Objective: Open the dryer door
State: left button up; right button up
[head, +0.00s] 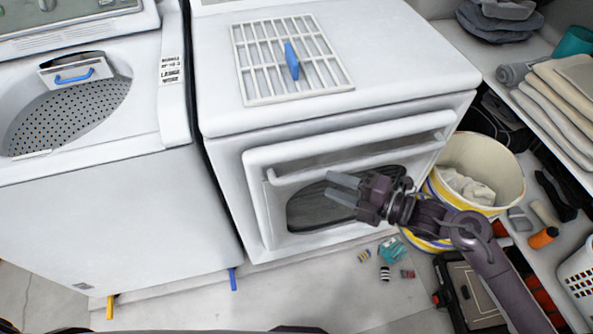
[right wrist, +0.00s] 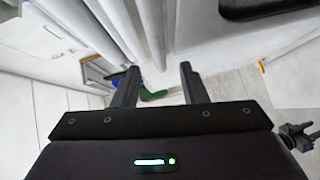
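The white dryer (head: 225,160) stands in the middle of the head view. Its front door (head: 262,218) has a long horizontal bar handle (head: 300,172) near the top and a dark window (head: 308,212). The door looks closed, though its edges are hard to judge. My right gripper (head: 332,186) is in front of the door, below the bar and over the window. Its two fingers are apart and empty, pointing left. In the right wrist view both fingers (right wrist: 158,74) show spread, with white ridged surfaces beyond them. Contact with the door is not visible. My left gripper is out of view.
A white washer (head: 100,215) stands on the left. A white grate (head: 265,85) with a blue-handled object (head: 291,61) lies on the dryer. A cream bucket (head: 508,180), shelves and a dark case (head: 468,290) crowd the right. Small items (head: 391,250) lie on the floor near the dryer.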

aim_at(306, 176)
jog(key=p+x, duration=0.1)
jog(key=x, duration=0.6)
jog(key=shift+a, duration=0.4)
grip_shut()
